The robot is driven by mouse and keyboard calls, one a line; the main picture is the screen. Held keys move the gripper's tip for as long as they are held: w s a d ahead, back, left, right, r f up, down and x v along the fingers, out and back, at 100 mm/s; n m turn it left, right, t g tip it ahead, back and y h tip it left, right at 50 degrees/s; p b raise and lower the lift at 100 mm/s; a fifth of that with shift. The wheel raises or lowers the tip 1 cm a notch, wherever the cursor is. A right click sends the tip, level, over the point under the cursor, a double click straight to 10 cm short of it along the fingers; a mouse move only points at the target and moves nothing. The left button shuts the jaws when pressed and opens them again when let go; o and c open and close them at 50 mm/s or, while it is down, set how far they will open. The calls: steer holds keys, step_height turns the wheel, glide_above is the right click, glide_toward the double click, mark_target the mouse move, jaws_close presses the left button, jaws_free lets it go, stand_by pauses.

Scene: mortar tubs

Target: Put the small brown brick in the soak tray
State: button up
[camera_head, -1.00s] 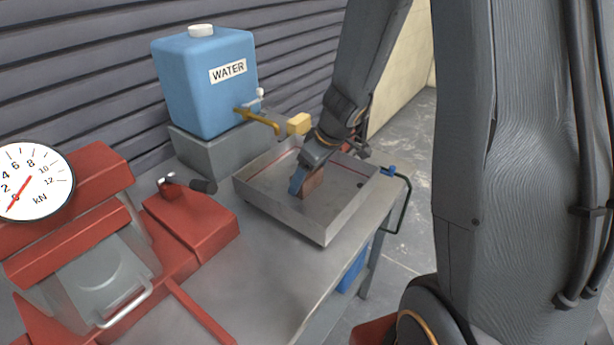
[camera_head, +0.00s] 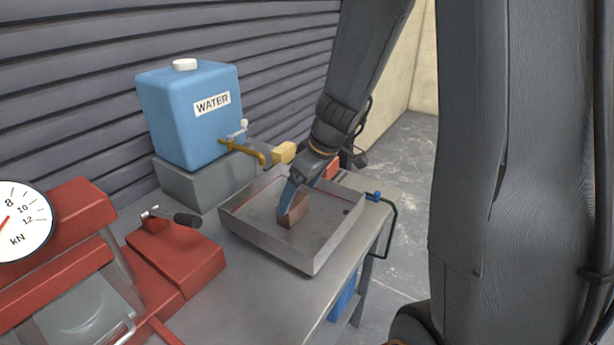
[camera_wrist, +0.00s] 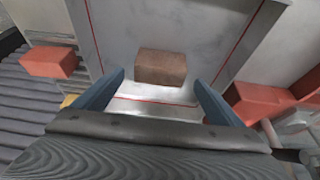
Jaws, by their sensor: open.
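The small brown brick (camera_head: 293,211) is inside the metal soak tray (camera_head: 318,259), toward its back part. It also shows in the wrist view (camera_wrist: 160,67), ahead of and between my two blue fingers. My gripper (camera_head: 297,192) is low over the tray at the brick. In the wrist view the fingers of my gripper (camera_wrist: 158,88) are spread wide, with a clear gap on each side of the brick. The brick appears to rest on the tray floor. The far finger is partly hidden in the head view.
A blue water tank (camera_head: 190,115) with a brass tap (camera_head: 243,149) stands behind the tray on a grey block. A yellow block (camera_head: 284,152) is near the tap. A red press with a kN gauge (camera_head: 20,222) is at left.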

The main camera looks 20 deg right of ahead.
steer(key=v, duration=0.6)
steer(key=s+a+f+m+g+h, duration=0.1)
steer(key=s+f+m, duration=0.1)
steer(key=s, duration=0.2)
steer(key=s+a+f+m+h, duration=0.1)
steer(key=s+f+m, duration=0.1)
steer(key=s, duration=0.3)
steer(key=s+f+m+g, duration=0.1)
steer(key=s+f+m, duration=0.1)
steer(key=s+m, duration=0.1)
steer(key=shift+s+a+g+h, duration=0.3)
steer(key=shift+s+a+h, duration=0.1)
steer(key=shift+s, duration=0.4)
